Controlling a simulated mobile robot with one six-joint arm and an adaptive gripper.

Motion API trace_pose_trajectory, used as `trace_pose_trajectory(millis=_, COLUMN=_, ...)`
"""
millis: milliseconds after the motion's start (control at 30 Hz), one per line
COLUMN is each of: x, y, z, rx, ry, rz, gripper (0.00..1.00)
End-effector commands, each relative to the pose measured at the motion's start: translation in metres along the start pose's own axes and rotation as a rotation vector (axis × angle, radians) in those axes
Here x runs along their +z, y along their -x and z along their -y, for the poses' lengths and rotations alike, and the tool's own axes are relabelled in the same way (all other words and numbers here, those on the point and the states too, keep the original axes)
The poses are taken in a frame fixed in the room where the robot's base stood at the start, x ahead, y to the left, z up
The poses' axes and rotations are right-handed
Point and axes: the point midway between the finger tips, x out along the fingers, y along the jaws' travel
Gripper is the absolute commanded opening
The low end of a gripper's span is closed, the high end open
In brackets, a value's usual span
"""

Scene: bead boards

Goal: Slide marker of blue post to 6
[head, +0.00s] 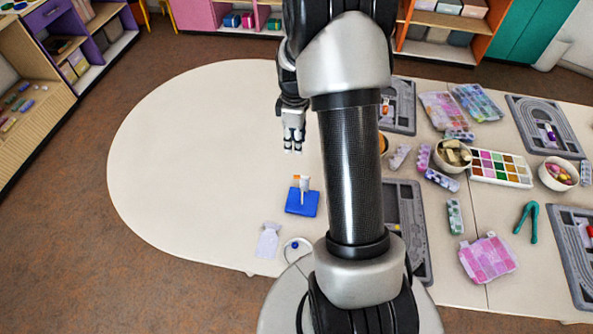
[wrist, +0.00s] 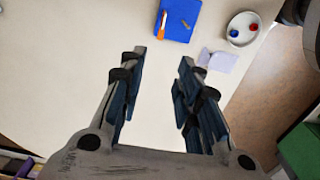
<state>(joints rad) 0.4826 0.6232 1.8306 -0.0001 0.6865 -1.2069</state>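The blue base (head: 301,207) lies on the pale table below my gripper in the head view, and at the top of the wrist view (wrist: 180,20). A pale post stands on it, with an orange marker (head: 296,178) near its top left. The orange part also shows in the wrist view (wrist: 162,25). Any numbers on the post are too small to read. My gripper (head: 293,149) is above the table, apart from the post. In the wrist view its fingers (wrist: 163,58) are spread, with nothing between them.
A white card (head: 268,240) and a round white dish (head: 297,248) lie near the base. The dish (wrist: 243,28) holds a red and a blue piece. Grey boards (head: 545,125), bead boxes and bowls fill the right side. The table's left part is clear.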

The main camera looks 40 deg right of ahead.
Motion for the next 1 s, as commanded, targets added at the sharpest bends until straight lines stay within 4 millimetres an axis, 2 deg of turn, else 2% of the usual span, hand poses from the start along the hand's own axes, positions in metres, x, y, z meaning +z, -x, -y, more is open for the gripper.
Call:
trace_pose_trajectory(millis=300, x=0.001, y=-0.070, z=0.002, rx=-0.006, ry=-0.003, rz=0.003, gripper=0.31)
trace_pose_trajectory(millis=600, x=0.001, y=-0.132, z=0.001, rx=-0.004, ry=-0.004, rz=0.002, gripper=0.31)
trace_pose_trajectory(millis=800, x=0.001, y=-0.155, z=0.001, rx=-0.002, ry=-0.004, rz=0.002, gripper=0.31)
trace_pose_trajectory(millis=1000, x=0.001, y=-0.161, z=0.000, rx=0.000, ry=-0.005, rz=0.001, gripper=0.31)
